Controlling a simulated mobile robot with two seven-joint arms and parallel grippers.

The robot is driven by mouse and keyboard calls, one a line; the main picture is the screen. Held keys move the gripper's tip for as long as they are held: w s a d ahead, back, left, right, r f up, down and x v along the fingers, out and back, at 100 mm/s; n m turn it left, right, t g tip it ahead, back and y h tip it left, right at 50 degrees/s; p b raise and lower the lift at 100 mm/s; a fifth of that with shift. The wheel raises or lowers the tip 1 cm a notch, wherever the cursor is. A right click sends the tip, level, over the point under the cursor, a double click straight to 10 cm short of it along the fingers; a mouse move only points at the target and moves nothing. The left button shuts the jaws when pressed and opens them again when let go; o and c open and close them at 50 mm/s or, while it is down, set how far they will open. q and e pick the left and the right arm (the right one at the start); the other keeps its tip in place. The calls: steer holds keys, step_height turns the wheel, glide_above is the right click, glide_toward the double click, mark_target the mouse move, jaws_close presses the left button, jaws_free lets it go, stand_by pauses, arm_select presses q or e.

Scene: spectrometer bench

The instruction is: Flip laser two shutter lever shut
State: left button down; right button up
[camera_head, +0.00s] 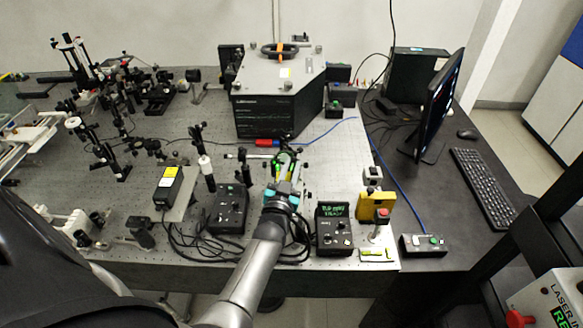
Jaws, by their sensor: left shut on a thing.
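My left gripper (285,165) reaches over the front middle of the optical table, its arm coming up from the bottom. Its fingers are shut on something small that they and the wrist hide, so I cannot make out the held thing. A red cylinder (267,143) lies just beyond the fingertips. A black box with a yellow label (170,185), which looks like a laser head, sits to the left. No shutter lever is clear enough to pick out, and I cannot tell which unit is laser two. My right gripper is not in view.
The perforated optical table (345,150) carries a large black-sided spectrometer box (280,90) behind the gripper. Black control boxes (230,209) and a display unit (333,228) flank my wrist. Cables lie around it. A yellow device (376,207) and a monitor (440,105) stand right.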

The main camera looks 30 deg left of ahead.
arm_select(q)
steer(key=shift+s+a+n+b, duration=0.1)
steer(key=shift+a+n+b, duration=0.2)
steer(key=shift+n, duration=0.3)
steer(key=shift+s+a+n, duration=0.1)
steer(key=shift+n, duration=0.4)
steer(key=c, duration=0.8)
jaws_free()
steer(key=shift+s, duration=0.1)
